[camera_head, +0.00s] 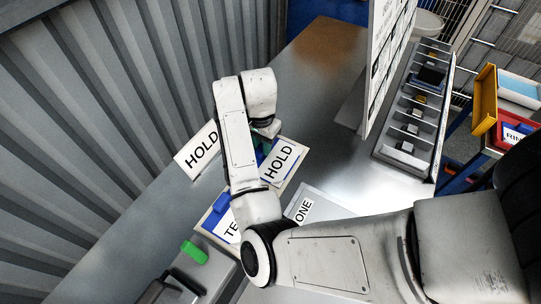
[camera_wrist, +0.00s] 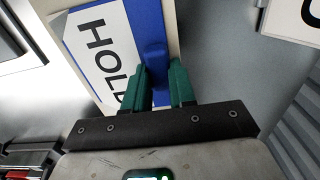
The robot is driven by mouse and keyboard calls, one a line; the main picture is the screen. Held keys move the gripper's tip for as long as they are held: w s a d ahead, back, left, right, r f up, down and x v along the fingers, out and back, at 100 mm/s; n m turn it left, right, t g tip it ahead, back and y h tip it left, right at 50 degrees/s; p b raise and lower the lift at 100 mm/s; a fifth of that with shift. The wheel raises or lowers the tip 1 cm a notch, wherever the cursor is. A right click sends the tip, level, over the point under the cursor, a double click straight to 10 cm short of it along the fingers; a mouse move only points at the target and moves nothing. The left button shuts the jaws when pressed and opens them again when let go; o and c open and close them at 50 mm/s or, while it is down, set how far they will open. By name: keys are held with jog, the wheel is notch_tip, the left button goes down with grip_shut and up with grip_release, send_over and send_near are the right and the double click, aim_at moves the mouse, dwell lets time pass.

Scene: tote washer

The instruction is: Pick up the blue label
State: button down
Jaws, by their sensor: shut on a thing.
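The blue label (camera_head: 279,164) is a flat card with a white face reading HOLD and a blue end. In the head view it lies at a beige tray (camera_head: 291,181), just right of my forearm. In the wrist view the label's white face (camera_wrist: 97,48) and blue band fill the upper middle. My gripper (camera_wrist: 158,70) has its two green fingers on either side of a raised blue ridge on the label, shut on it. In the head view my gripper (camera_head: 262,146) is partly hidden by my wrist. I cannot tell whether the label is off the tray.
A HOLD sign (camera_head: 199,150) stands to the left by the corrugated wall. Another blue-and-white label (camera_head: 222,222) starting TE lies nearer, partly behind my arm. A grey tray (camera_head: 318,199) carries a card ending ONE. A green block (camera_head: 194,252) is front left.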

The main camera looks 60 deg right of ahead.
aim_at(270, 162)
jog(key=shift+r, duration=0.1)
jog(key=shift+r, duration=0.45)
jog(key=s+a+r+p, duration=0.1)
jog(key=s+a+r, duration=0.1)
jog(key=s+r, duration=0.4)
jog(key=s+a+r+p, duration=0.1)
jog(key=s+a+r, duration=0.1)
jog(key=s+r, duration=0.4)
jog(key=shift+s+a+p, duration=0.3)
jog(key=shift+s+a, duration=0.1)
jog(key=shift+s, duration=0.2)
